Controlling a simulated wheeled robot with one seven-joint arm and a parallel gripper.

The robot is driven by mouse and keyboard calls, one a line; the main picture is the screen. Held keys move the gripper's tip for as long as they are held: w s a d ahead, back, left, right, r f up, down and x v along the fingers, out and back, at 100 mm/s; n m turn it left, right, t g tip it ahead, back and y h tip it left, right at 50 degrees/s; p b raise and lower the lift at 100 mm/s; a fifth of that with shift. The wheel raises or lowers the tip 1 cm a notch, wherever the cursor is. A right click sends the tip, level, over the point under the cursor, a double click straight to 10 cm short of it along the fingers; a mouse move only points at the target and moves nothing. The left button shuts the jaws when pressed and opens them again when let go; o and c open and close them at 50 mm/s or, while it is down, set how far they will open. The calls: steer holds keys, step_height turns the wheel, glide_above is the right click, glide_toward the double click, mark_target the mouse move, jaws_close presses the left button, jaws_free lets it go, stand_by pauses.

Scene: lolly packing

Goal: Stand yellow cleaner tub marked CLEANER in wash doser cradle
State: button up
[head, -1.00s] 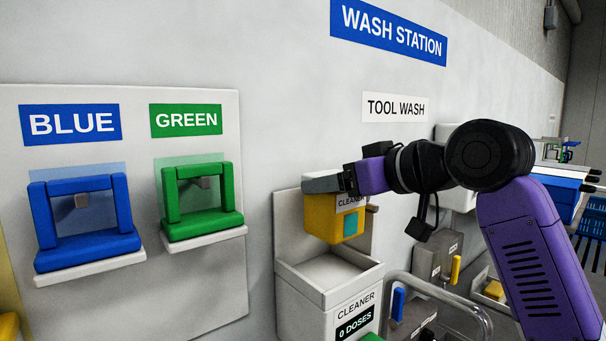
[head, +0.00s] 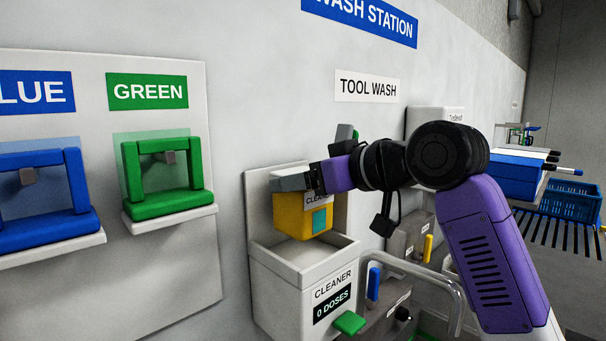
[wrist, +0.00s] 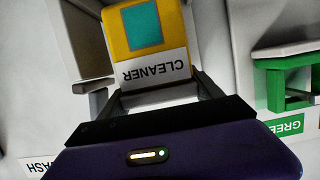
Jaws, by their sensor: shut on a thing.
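The yellow cleaner tub (head: 296,218) has a white CLEANER label and a teal square. It hangs upright just above the open top of the wash doser cradle (head: 303,275), a pale box marked CLEANER and 0 DOSES on the wall. My gripper (head: 293,180) is shut on the tub's top part from the right. The tub's lower end looks close to the cradle's rim; I cannot tell whether it touches. In the wrist view the tub (wrist: 148,35) sits between the fingers of my gripper (wrist: 157,92), its label upside down. The cradle's inner floor is partly hidden.
A green tab (head: 348,323) sticks out from the cradle's front. Green (head: 165,187) and blue (head: 40,205) wall holders are at the left. A curved grey rail (head: 430,278) and grey boxes with coloured handles stand right of the cradle.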

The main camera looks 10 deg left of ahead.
mark_target(320, 200)
steer(key=shift+f+b, duration=0.9)
steer(key=shift+f, duration=1.05)
steer(key=o, duration=2)
steer(key=shift+o, duration=0.8)
steer(key=shift+f, duration=0.2)
steer(key=shift+b+v, duration=1.05)
steer(key=shift+v, duration=2.9)
steer(key=shift+r, duration=0.15)
steer(key=shift+s, duration=0.1)
